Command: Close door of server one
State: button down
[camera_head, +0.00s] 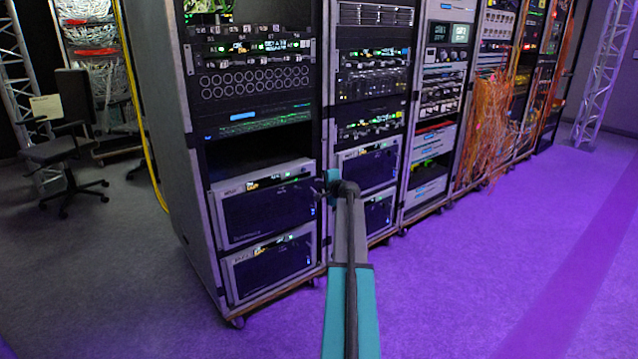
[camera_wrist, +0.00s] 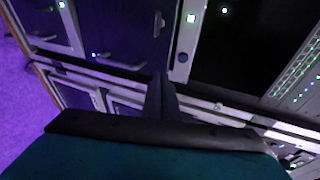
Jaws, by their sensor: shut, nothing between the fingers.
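In the head view, the nearest rack holds an upper server unit (camera_head: 265,208) with a dark front panel and a lower one (camera_head: 270,266). I cannot tell which is server one, or whether its door stands ajar. My gripper shows in the wrist view (camera_wrist: 160,85), shut and empty, its dark fingers pointing at the rack fronts. In the head view my arm hides most of the gripper, near the upper unit's right edge. The wrist view shows dark panels (camera_wrist: 98,28) with handles (camera_wrist: 120,63) just beyond the fingertips. Contact cannot be told.
A second rack (camera_head: 370,160) with similar units stands right beside the first, partly behind my arm. Orange cables (camera_head: 485,130) hang from a rack farther right. An office chair (camera_head: 65,145) stands at left. The purple-lit floor (camera_head: 500,260) at right is clear.

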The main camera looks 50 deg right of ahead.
jog(key=d+p+v, duration=0.1)
jog(key=v, duration=0.9)
jog(key=shift+s, duration=0.35)
